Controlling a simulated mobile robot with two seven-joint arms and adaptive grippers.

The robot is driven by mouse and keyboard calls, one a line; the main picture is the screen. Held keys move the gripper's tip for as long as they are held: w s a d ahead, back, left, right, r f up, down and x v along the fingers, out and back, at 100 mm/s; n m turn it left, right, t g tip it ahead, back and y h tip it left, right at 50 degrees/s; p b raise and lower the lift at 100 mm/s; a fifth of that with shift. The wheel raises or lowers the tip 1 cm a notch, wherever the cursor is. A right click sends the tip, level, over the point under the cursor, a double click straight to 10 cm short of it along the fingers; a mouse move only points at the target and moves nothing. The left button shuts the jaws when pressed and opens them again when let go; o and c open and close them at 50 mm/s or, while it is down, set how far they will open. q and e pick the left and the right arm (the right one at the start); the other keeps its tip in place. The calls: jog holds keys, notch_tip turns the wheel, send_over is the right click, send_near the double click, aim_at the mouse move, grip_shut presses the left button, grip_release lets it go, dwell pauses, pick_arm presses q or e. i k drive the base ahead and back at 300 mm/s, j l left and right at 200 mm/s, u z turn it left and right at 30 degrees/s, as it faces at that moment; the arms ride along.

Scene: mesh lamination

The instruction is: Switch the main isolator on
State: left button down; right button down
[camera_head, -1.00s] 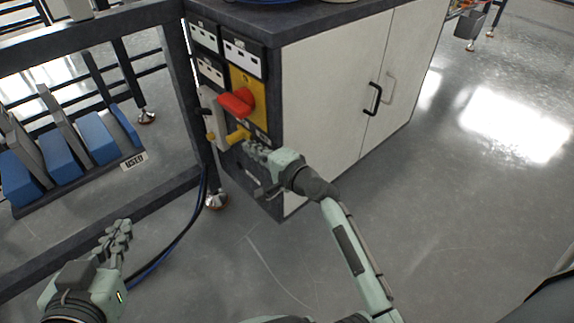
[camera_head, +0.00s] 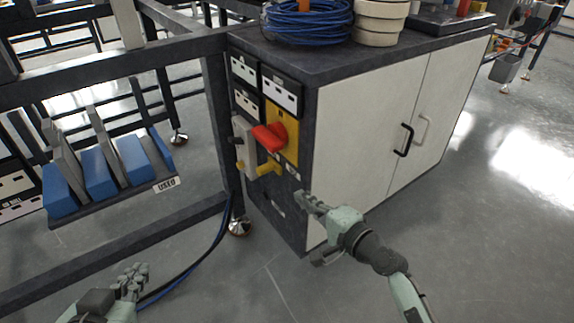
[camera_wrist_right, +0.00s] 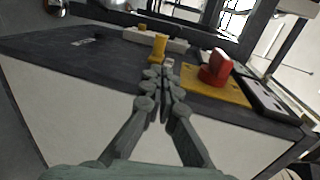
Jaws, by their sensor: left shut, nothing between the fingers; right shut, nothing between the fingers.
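The main isolator is a red rotary handle (camera_head: 270,137) on a yellow plate (camera_head: 289,128), on the dark end panel of a cabinet. In the right wrist view the red handle (camera_wrist_right: 214,68) stands up from the yellow plate (camera_wrist_right: 232,91). A yellow peg-like part (camera_head: 268,167) sits just below the handle; it also shows in the wrist view (camera_wrist_right: 159,46). My right gripper (camera_head: 303,199) is shut and empty, below and right of the handle, apart from it. In the wrist view its fingertips (camera_wrist_right: 163,72) point towards the yellow part. My left gripper (camera_head: 135,272) is shut and empty at the lower left.
The cabinet (camera_head: 370,130) has white doors with a black handle (camera_head: 404,140). Blue cable coils (camera_head: 307,20) and pale tape rolls (camera_head: 380,22) lie on top. A rack (camera_head: 115,200) with blue blocks, labelled USED, stands left. Dark cables hang beside the frame leg. The floor at right is clear.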

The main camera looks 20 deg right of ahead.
aim_at(274, 138)
jog(key=k+l, duration=0.25)
jog(key=k, duration=0.2)
jog(key=k+l, duration=0.25)
jog(key=k, duration=0.25)
